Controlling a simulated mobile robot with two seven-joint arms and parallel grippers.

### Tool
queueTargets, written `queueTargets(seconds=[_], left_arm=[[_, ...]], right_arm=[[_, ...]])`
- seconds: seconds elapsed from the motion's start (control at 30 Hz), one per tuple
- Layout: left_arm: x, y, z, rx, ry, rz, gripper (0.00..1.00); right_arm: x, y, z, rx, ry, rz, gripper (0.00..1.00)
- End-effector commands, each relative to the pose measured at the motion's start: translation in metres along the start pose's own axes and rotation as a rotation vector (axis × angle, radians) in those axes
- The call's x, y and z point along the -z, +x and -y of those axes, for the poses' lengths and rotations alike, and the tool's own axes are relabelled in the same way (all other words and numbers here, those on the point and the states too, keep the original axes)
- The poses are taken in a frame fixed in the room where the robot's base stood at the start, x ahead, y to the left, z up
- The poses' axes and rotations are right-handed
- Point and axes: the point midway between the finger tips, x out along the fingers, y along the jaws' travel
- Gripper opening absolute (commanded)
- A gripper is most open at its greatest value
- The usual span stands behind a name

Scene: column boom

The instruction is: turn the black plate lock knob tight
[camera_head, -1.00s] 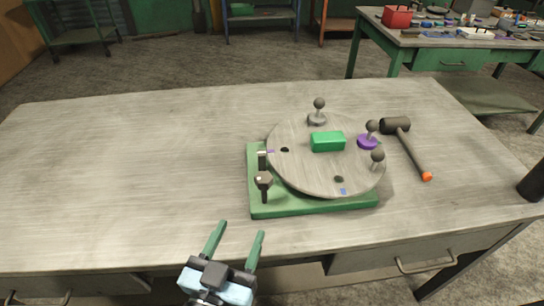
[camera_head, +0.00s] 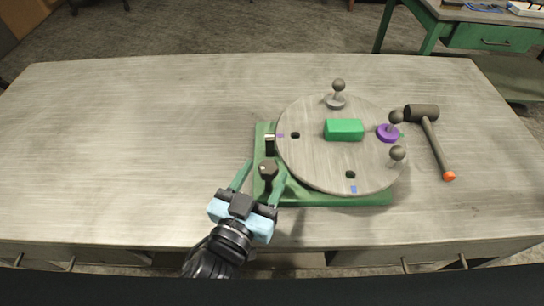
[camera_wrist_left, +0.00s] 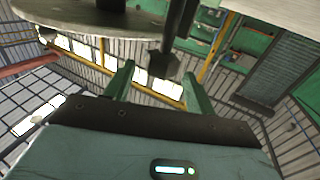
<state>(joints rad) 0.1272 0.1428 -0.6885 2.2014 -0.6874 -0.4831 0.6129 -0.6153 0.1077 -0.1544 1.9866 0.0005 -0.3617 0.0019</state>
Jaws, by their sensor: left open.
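The black plate lock knob (camera_head: 268,169) stands at the front left corner of the green base (camera_head: 330,199), beside the round grey plate (camera_head: 318,165). My left gripper (camera_head: 264,176) is open, with its green fingers pointing away toward the knob, one finger on each side of it in the picture. In the left wrist view the dark knob (camera_wrist_left: 164,66) shows between and beyond the two fingertips (camera_wrist_left: 157,80). I cannot tell whether either finger touches it. My right gripper is not in view.
The plate carries a green block (camera_head: 344,129), a purple disc (camera_head: 387,134) and several ball-topped posts. A dark hammer (camera_head: 431,134) with an orange end lies right of the plate. The table's left half (camera_head: 130,140) is clear.

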Motion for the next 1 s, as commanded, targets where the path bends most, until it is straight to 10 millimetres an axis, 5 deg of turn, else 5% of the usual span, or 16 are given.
queueTargets(seconds=[0.3, 0.7, 1.0], left_arm=[[0.001, 0.041, 0.0, 0.0, 0.001, -0.002, 0.55], [0.0, 0.048, 0.0, 0.0, 0.0, 0.0, 0.55], [0.0, 0.048, 0.0, 0.0, 0.0, 0.0, 0.16]], right_arm=[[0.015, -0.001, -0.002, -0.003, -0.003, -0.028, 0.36], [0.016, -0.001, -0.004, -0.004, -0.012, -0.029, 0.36], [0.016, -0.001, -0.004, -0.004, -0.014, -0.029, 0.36]])
